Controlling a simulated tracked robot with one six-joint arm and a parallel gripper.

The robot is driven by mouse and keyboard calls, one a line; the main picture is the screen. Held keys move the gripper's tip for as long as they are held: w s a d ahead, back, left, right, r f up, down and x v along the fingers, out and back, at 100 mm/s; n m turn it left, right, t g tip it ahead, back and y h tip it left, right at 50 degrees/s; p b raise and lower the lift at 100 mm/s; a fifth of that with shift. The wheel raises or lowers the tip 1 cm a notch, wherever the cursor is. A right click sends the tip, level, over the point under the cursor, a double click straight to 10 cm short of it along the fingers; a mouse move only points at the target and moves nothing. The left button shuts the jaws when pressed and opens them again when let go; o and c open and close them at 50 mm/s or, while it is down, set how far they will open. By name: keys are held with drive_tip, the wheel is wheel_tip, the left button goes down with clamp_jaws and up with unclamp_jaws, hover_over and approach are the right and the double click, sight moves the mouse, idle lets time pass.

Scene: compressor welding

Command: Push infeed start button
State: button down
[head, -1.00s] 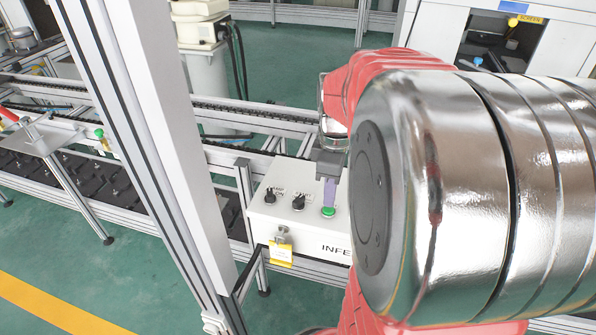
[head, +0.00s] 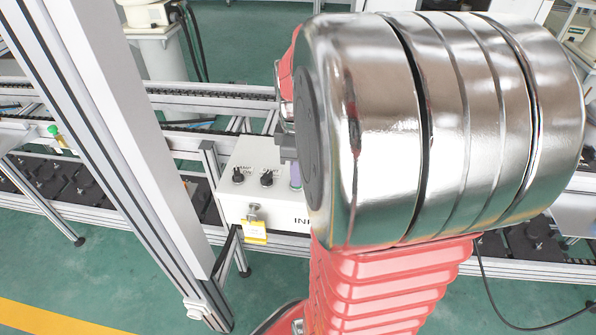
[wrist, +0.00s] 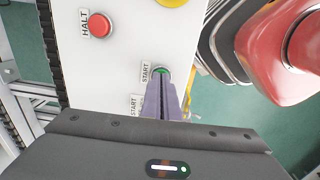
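The white infeed control box (head: 262,202) stands left of my arm in the head view, its front lettering partly covered by the arm. In the wrist view its panel (wrist: 120,62) carries a green button (wrist: 162,71) beside a "START" label. My gripper (wrist: 163,84) has its two purple fingers together with only a thin line between them. Their tips overlap the green button's lower edge; whether they touch or press it I cannot tell.
A red button (wrist: 100,25) labelled "HALT" sits on the same panel. Two black knobs (head: 252,177) and a yellow tag (head: 254,231) are on the box. A grey upright post (head: 125,140) stands left of it, with conveyor rails (head: 200,103) behind.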

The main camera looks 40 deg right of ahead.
drive_tip(key=shift+s+a+f, duration=0.15)
drive_tip(key=shift+s+f, duration=0.1)
drive_tip(key=shift+f, duration=0.45)
drive_tip(key=shift+w+r, duration=0.1)
drive_tip(key=shift+r, duration=0.35)
wheel_tip(320, 180, up, 14)
drive_tip(key=shift+w+r, duration=0.15)
drive_tip(key=shift+r, duration=0.1)
